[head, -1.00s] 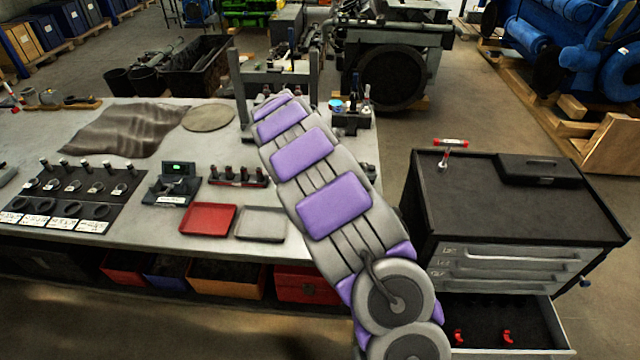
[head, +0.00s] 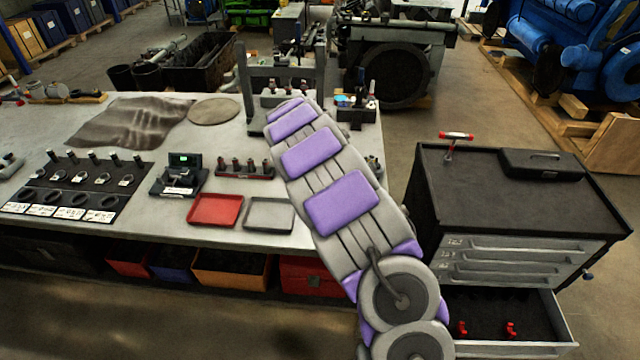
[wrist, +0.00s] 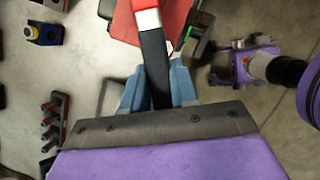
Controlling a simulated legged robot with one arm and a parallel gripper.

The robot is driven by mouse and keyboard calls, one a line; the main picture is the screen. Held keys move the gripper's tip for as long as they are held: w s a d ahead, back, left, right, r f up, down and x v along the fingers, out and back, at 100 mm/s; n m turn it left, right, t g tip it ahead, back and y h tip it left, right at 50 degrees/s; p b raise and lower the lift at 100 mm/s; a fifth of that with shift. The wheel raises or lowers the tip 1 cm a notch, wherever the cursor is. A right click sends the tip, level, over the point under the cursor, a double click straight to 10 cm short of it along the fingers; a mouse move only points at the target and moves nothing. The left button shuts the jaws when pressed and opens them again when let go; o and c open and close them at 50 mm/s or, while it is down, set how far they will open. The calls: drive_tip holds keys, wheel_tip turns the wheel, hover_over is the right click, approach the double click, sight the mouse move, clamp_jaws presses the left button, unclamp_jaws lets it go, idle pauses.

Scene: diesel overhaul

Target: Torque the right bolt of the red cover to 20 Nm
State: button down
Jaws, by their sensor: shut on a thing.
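In the wrist view, my gripper (wrist: 158,90) has blue fingers closed on the black handle (wrist: 155,62) of a tool. The handle runs up the picture to a white band and a red part at the top edge; its far end is out of view. A red surface (wrist: 176,18) lies behind the tool; I cannot tell whether it is the red cover. No cover bolt can be made out. In the head view my arm reaches across the bench and hides my gripper.
The bench holds a red tray (head: 215,224), a grey tray (head: 269,228), a device with a green display (head: 180,178), a rack of sockets (head: 245,173) and a grey frame (head: 245,85). A dark tool cabinet (head: 500,200) with an open drawer (head: 505,350) stands to the right.

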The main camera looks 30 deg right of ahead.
drive_tip(key=shift+s+d+p, duration=0.15)
drive_tip(key=shift+d+p, duration=0.2)
drive_tip(key=shift+d, duration=0.85)
drive_tip(key=shift+a, duration=1.5)
drive_tip(key=shift+d+f, duration=0.15)
drive_tip(key=shift+d, duration=0.6)
drive_tip(key=shift+a+p, duration=0.5)
drive_tip(key=shift+a, duration=0.85)
drive_tip(key=shift+d, duration=0.7)
drive_tip(key=shift+f, duration=0.1)
drive_tip(key=shift+a+f, duration=0.2)
drive_tip(key=shift+f, duration=0.1)
drive_tip(key=shift+a+r, duration=0.25)
drive_tip(key=shift+a, duration=0.1)
drive_tip(key=shift+d+r+p, duration=0.1)
drive_tip(key=shift+r+p, duration=0.25)
drive_tip(key=shift+p, duration=0.2)
drive_tip(key=shift+d, duration=0.35)
drive_tip(key=shift+r+p, duration=0.1)
drive_tip(key=shift+p, duration=0.4)
